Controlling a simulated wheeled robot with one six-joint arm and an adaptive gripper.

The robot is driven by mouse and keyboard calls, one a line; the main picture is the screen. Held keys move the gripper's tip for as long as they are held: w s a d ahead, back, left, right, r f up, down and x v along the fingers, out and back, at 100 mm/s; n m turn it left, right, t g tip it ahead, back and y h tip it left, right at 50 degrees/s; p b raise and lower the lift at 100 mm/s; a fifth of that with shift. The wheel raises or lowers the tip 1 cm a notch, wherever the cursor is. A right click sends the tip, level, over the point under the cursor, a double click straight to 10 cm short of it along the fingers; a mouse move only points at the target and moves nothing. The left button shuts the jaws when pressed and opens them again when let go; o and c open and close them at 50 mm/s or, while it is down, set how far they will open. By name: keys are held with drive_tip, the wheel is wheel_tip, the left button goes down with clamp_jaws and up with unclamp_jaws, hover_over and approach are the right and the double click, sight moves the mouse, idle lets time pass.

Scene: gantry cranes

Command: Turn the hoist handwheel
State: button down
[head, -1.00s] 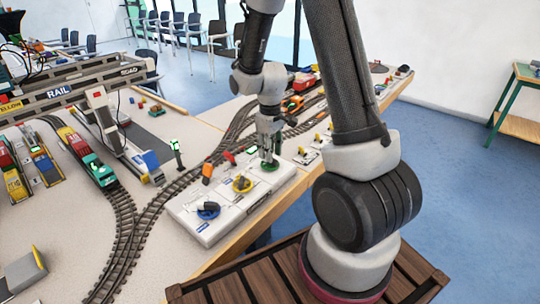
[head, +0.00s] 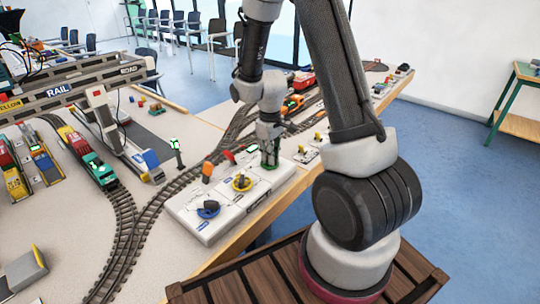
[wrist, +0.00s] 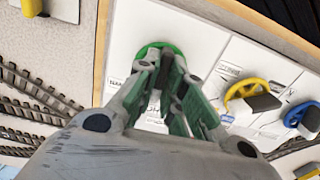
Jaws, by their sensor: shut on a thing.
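A white control panel (head: 204,229) lies along the table's near edge and carries three small handwheels. The green handwheel (wrist: 153,48) is at the panel's far end, under my gripper (head: 268,160). The yellow handwheel (head: 243,183) is in the middle and the blue handwheel (head: 208,209) is at the near end. Both also show at the right in the wrist view, yellow (wrist: 240,92) and blue (wrist: 296,113). My gripper is shut at the green wheel, and its fingers hide most of the wheel and its grip. The panel labels are too small to read.
Coloured levers (head: 208,170) stand behind the wheels. Model railway track (head: 152,222) curves past the panel's left side. A green signal (head: 176,150) and a crane gantry (head: 62,90) stand further left. A slatted wooden surface (head: 255,285) is at the front.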

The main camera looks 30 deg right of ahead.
drive_tip(key=shift+n, duration=0.3)
drive_tip(key=n, duration=0.4)
drive_tip(key=shift+n, duration=2.5)
drive_tip(key=c, duration=1.5)
unclamp_jaws()
drive_tip(key=shift+r, duration=0.1)
wheel_tip(320, 180, up, 12)
drive_tip(key=shift+f, duration=0.1)
